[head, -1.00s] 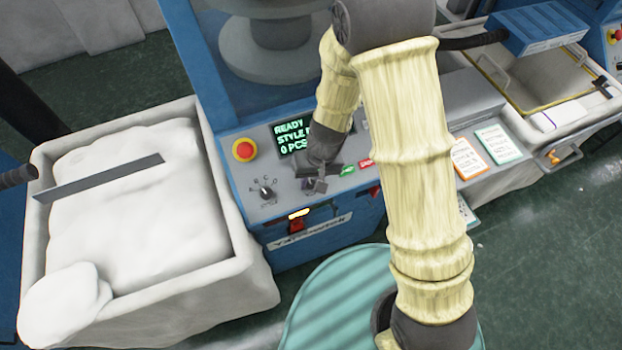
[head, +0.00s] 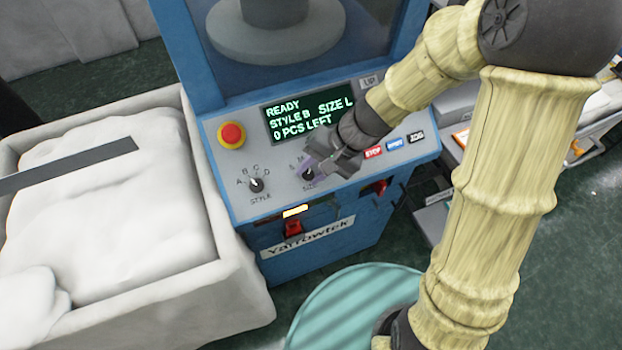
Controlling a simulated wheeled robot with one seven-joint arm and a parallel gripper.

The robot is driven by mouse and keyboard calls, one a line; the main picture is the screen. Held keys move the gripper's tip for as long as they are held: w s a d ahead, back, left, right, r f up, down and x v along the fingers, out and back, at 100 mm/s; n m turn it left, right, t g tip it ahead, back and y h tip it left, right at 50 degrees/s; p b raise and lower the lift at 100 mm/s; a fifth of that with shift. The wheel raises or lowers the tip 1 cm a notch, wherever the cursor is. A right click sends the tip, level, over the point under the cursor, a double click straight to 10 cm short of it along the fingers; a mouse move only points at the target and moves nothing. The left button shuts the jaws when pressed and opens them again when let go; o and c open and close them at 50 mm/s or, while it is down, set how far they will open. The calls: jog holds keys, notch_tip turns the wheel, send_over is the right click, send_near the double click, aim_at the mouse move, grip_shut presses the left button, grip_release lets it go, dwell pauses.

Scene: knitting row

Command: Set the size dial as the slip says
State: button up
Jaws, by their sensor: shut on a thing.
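The size dial (head: 308,174) is a small purple-grey knob on the blue machine's grey panel. Its label is partly hidden by my gripper (head: 318,172), which is shut on the dial. The dial's pointer cannot be made out clearly. The green-lettered display (head: 308,117) above reads READY, STYLE B, SIZE L, 0 PCS LEFT. The style dial (head: 256,185), with letters A to D, stands to the left, apart from my gripper. No slip can be read here; an orange-edged card (head: 462,138) shows partly behind my arm.
A red emergency button (head: 231,135) sits left of the display. A white bin (head: 228,275) stands at left. A teal round top (head: 340,300) is in front.

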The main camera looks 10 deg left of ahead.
jog(key=shift+d+f+m+y+b, duration=0.1)
jog(key=shift+m+y+b, duration=0.3)
jog(key=shift+m+b, duration=0.4)
jog(key=o, duration=1)
jog(key=shift+d+r, duration=0.2)
jog(key=shift+r, duration=0.25)
jog(key=s+p+v, duration=0.1)
jog(key=v, duration=1.5)
jog(key=shift+w+d+r+p, duration=0.15)
jog(key=shift+w+d+p, duration=0.15)
jog(key=shift+p, duration=0.1)
